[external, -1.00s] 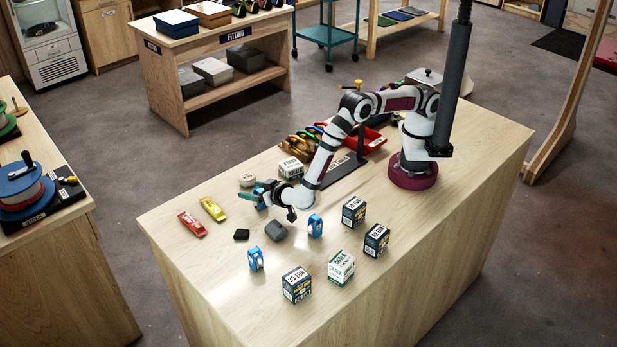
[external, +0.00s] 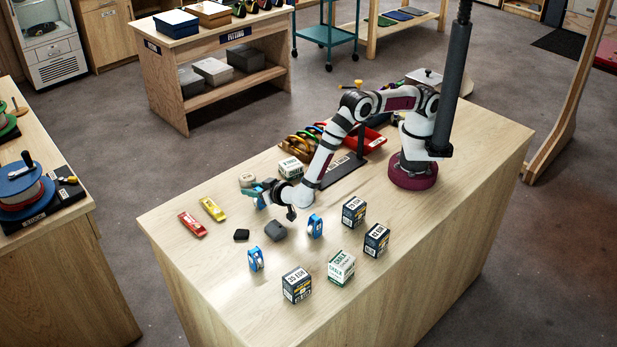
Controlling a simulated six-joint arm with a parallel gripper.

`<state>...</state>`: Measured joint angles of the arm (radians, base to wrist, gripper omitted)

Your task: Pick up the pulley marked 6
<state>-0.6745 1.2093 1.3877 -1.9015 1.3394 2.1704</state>
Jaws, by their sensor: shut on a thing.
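My gripper (external: 258,192) is at the left end of my arm, low over the middle-left of the table. Its teal fingers are shut on a blue pulley (external: 262,203), partly hidden by the fingers and wrist. I cannot tell whether it touches the table. Two more blue pulleys stand upright on the table: one (external: 256,260) nearer the front and one (external: 315,226) to the right of the gripper. Any numbers on the pulleys are too small to read, so I cannot tell which is marked 6.
Dark boxes (external: 297,285), a chalk box (external: 341,268) and more boxes stand to the right. Dark grey lumps (external: 275,230), red (external: 192,224) and yellow (external: 212,209) items lie in front and left.

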